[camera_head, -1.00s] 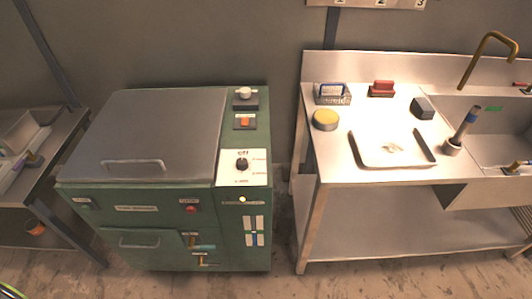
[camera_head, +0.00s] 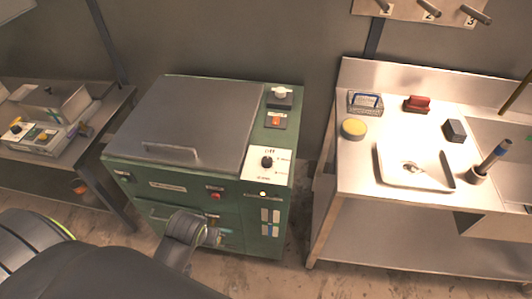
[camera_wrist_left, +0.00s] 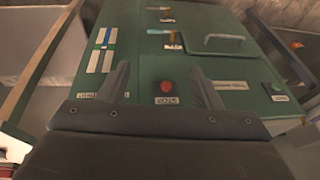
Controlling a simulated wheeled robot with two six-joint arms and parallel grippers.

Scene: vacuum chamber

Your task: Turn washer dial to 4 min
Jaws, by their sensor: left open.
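The washer (camera_head: 135,178) is a green cabinet with a closed grey lid (camera_head: 195,115). Its dial (camera_head: 267,162) is a black knob on a white plate (camera_head: 258,174) marked "off" at the top, with small marks at the right and below. I cannot tell exactly where the knob points. My left gripper (camera_head: 208,238) is in front of the washer, lower than the dial and left of it, apart from it. In the left wrist view the open, empty fingers (camera_wrist_left: 160,84) face the front panel, with a red button (camera_wrist_left: 167,87) between them. The dial is not visible there.
A white knob (camera_head: 282,92) and an orange switch (camera_head: 276,120) sit behind the dial. A front handle (camera_wrist_left: 223,38) projects from the washer. A steel sink table (camera_head: 350,185) stands to the right across a gap, and a bench (camera_head: 100,115) stands to the left.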

